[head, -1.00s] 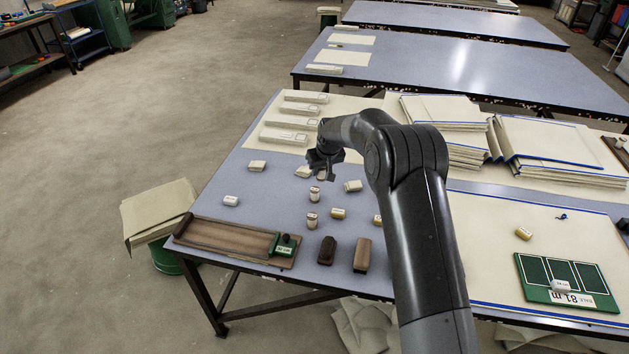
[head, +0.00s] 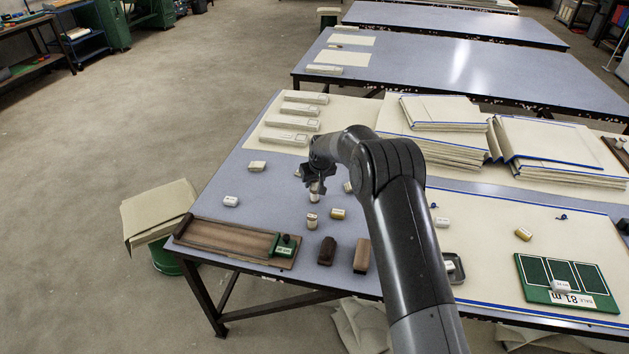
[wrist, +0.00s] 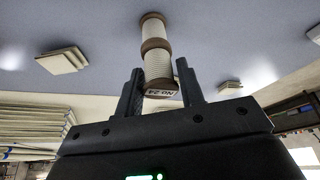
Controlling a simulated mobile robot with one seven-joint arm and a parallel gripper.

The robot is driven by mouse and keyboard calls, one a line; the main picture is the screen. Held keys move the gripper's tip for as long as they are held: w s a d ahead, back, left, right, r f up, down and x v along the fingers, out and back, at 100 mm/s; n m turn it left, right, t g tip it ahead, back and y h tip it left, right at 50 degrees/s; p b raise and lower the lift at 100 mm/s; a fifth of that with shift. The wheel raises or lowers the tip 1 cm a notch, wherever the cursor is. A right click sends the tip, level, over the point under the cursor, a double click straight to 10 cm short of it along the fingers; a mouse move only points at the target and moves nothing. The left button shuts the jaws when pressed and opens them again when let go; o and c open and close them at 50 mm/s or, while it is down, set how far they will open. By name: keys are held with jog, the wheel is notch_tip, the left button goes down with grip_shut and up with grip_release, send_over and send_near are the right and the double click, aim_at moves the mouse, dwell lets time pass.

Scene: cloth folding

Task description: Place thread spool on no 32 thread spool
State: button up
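My gripper (head: 317,183) is lowered over a pale thread spool (head: 315,189) on the near table. In the wrist view that thread spool (wrist: 158,68) lies between the two fingers (wrist: 161,85), its tag reading No 24 upside down. The fingers flank it closely; I cannot tell whether they press on it. Another spool with brown ends (wrist: 153,30) shows just beyond it. In the head view a similar pale spool (head: 312,221) stands a little nearer the front edge. I cannot read a 32 on any spool.
A yellowish spool (head: 338,214), brown blocks (head: 327,250) and a wooden tray (head: 228,238) lie around the front. Small white pieces (head: 231,201) are at left. Folded cloth stacks (head: 445,112) stand at the back right. A green board (head: 567,282) lies at right.

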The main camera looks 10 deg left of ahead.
jog(key=o, duration=0.3)
jog(key=shift+o, duration=0.2)
jog(key=v, duration=1.2)
jog(key=shift+r, duration=0.15)
jog(key=shift+s+d+r, duration=0.1)
